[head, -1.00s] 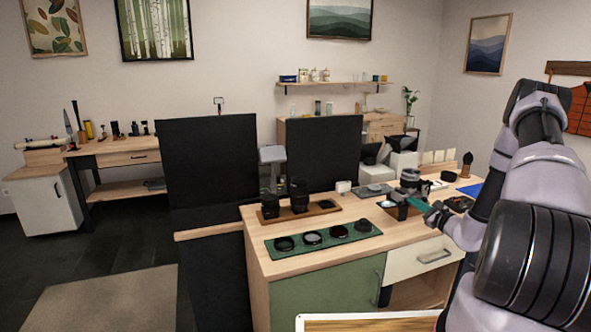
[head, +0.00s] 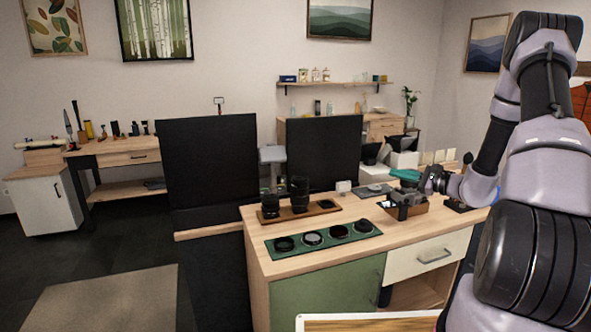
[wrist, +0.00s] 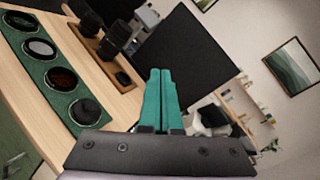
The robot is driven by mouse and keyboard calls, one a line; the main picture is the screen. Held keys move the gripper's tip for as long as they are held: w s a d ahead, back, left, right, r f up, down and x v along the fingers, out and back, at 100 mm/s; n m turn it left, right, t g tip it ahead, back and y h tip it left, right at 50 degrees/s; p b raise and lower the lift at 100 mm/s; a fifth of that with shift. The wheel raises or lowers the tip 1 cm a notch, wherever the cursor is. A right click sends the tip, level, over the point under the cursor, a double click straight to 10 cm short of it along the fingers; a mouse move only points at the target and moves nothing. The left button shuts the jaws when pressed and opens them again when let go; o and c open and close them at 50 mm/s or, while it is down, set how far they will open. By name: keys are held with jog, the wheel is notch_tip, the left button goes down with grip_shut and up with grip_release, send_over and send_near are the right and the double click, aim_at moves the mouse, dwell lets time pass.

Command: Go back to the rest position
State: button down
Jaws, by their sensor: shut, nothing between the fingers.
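My gripper (head: 405,175) is at the right side of the workbench in the head view, above and beside a camera in a wooden holder (head: 404,208). Its green fingers also show in the wrist view (wrist: 161,78), closed together with nothing between them. My arm bends up and to the right of the bench in the head view. I cannot tell how far the fingers are above the camera.
The wooden workbench (head: 300,262) carries a green tray of round filters (head: 267,249) and a wooden tray (head: 328,209) with black lenses. Dark panels (head: 325,150) stand behind it. A long bench (head: 120,150) stands at the far left. The floor at the left is clear.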

jog(key=s+a+r+n+g+h, duration=0.1)
jog(key=s+a+r+n+g, duration=0.85)
jog(key=s+a+r, duration=0.45)
jog(key=s+d+r+n+t+h, duration=0.2)
jog(key=s+r+h, duration=0.2)
jog(key=s, duration=0.5)
jog(key=s+d+r+n+t+h, duration=0.2)
jog(key=s+d+r+n+h, duration=0.1)
jog(key=s+r+h, duration=0.2)
jog(key=s+r, duration=0.2)
jog(key=s, duration=0.2)
jog(key=shift+s+d, duration=0.15)
jog(key=shift+d, duration=0.15)
jog(key=shift+r+n, duration=0.1)
jog(key=shift+n, duration=0.15)
